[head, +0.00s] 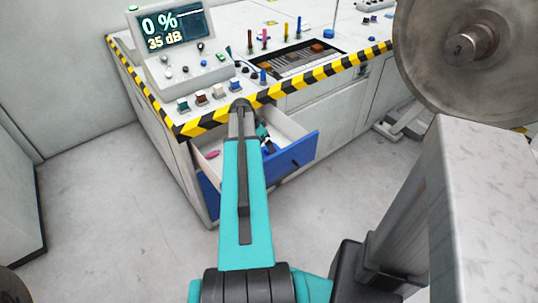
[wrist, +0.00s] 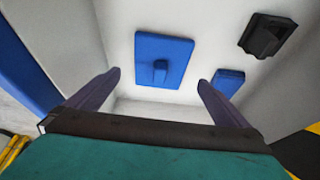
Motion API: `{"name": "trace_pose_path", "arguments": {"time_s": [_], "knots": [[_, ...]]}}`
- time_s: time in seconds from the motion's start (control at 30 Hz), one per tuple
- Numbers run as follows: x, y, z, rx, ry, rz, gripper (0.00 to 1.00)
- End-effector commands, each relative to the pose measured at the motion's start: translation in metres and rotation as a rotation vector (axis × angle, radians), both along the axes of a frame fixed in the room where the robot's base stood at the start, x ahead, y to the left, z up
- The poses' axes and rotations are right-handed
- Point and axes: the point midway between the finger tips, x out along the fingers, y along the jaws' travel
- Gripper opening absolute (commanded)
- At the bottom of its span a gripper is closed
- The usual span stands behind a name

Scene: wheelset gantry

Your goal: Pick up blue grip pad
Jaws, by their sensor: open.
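A blue square pad (wrist: 178,50) with a small raised blue grip in its middle lies on the white drawer floor in the wrist view. My gripper (wrist: 159,79) is open and empty, with its two dark fingers spread either side of the near part of the pad. The fingers do not appear to touch it. In the head view my arm reaches over the open drawer (head: 301,151). There the arm hides much of the drawer, and I cannot make out the pad.
A small blue block (wrist: 229,80) lies close to the right fingertip, and a black part (wrist: 267,35) lies beyond it. A pink item (head: 212,154) is in the drawer's left part. The striped counter edge (head: 205,122) overhangs the drawer. A large metal wheel (head: 470,85) stands at right.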

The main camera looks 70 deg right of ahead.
Motion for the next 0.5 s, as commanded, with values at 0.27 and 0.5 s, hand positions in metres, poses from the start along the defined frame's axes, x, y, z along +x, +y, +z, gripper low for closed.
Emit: {"name": "trace_pose_path", "arguments": {"time_s": [0.27, 0.5], "knots": [[-0.005, -0.007, -0.014, 0.002, 0.001, -0.002, 1.00], [-0.011, -0.017, -0.037, 0.002, 0.001, -0.002, 1.00]]}}
